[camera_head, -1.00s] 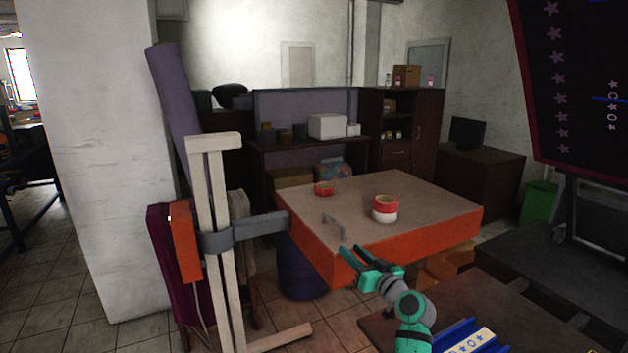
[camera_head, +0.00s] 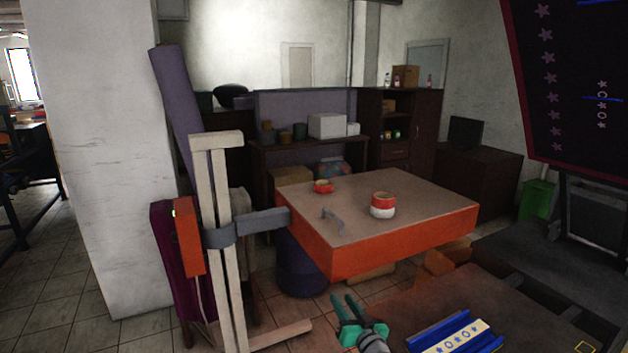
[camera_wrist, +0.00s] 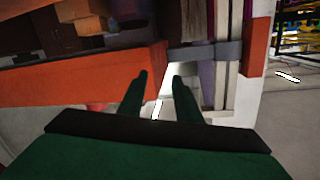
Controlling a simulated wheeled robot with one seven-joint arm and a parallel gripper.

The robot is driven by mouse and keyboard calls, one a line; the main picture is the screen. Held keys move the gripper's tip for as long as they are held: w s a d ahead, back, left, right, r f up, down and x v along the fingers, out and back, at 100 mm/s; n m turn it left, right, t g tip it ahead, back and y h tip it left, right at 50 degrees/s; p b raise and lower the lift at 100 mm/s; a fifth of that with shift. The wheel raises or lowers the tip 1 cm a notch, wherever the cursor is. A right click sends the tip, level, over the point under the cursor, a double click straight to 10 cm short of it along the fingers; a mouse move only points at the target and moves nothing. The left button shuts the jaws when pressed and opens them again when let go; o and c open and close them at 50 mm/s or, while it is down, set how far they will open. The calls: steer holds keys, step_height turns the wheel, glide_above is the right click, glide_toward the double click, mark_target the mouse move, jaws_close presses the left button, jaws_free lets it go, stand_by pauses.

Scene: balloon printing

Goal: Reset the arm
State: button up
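My gripper (camera_head: 350,312) is low in the head view, in front of the orange-sided table (camera_head: 400,243). Its two green-dark fingers are apart, with nothing between them. In the wrist view my gripper (camera_wrist: 159,80) also shows spread fingers and an empty gap. The orange table side (camera_wrist: 80,80) and the wooden stand (camera_wrist: 222,85) lie beyond the fingertips.
A blue rail with a starred strip (camera_head: 455,337) lies on a dark surface at the lower right. A dark starred panel (camera_head: 570,80) stands at right.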

steer(key=s+a+f+m+h, duration=0.2)
steer(key=s+a+f+h, duration=0.15)
steer(key=s+f, duration=1.05)
steer(key=s+a+f+h, duration=0.1)
steer(key=s+f, duration=0.2)
steer(key=s, duration=0.3)
steer(key=s+a+f+m+g, duration=0.1)
steer(key=s+f, duration=0.1)
steer(key=s, duration=0.4)
steer(key=s+a+f+h, duration=0.1)
steer(key=s+f, duration=0.2)
steer(key=s, duration=0.3)
steer(key=s+r, duration=0.4)
steer(key=s, duration=0.6)
steer(key=s+a+r+n, duration=0.1)
steer(key=s+r, duration=0.3)
steer(key=s, duration=0.6)
steer(key=s+a+r+n, duration=0.1)
steer(key=s+r, duration=0.3)
steer(key=s, duration=0.6)
steer(key=shift+a+r, duration=0.15)
steer(key=shift+r, duration=0.2)
steer(key=shift+w, duration=0.1)
